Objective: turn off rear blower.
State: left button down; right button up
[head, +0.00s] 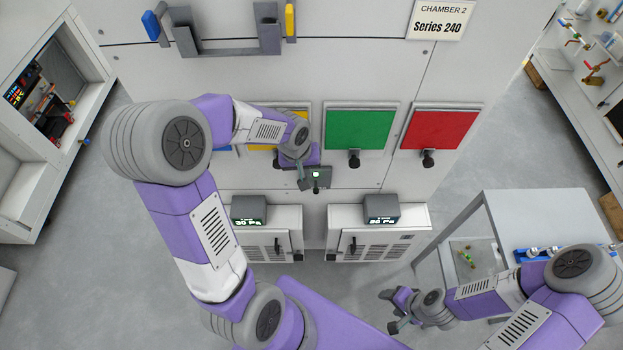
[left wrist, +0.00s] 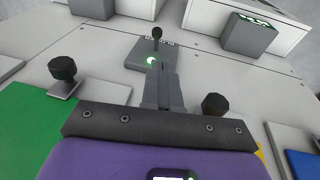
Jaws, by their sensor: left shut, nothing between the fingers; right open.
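A small grey switch box (head: 324,181) with a lit green lamp sits on the chamber's front wall, below the gap between the yellow and green panels. A short dark lever sticks out from it. The box (left wrist: 140,54), its lamp and lever (left wrist: 157,36) also show in the left wrist view; its lettering is too small to read. My left gripper (head: 303,176) is shut and empty, right beside the box. In the left wrist view its fingertips (left wrist: 160,68) overlap the box near the lamp; contact cannot be told. My right gripper (head: 391,311) is open and empty at lower right, far from the wall.
Green (head: 360,130), red (head: 441,130) and yellow (head: 263,130) panels with dark knobs line the wall. Two white cabinets (head: 341,218) with lit pressure displays stand below. A grey bracket (head: 228,45) is above. A side table (head: 535,205) stands at right.

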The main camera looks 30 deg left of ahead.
jog(key=shift+f, duration=0.1)
pick_arm(q)
jog(key=b, duration=0.2)
send_near(316, 187)
jog(key=s+x, duration=0.1)
jog(key=x, duration=0.4)
jog(key=shift+w+f, duration=0.1)
jog(key=shift+f, duration=0.25)
pick_arm(e)
jog(key=shift+f, duration=0.75)
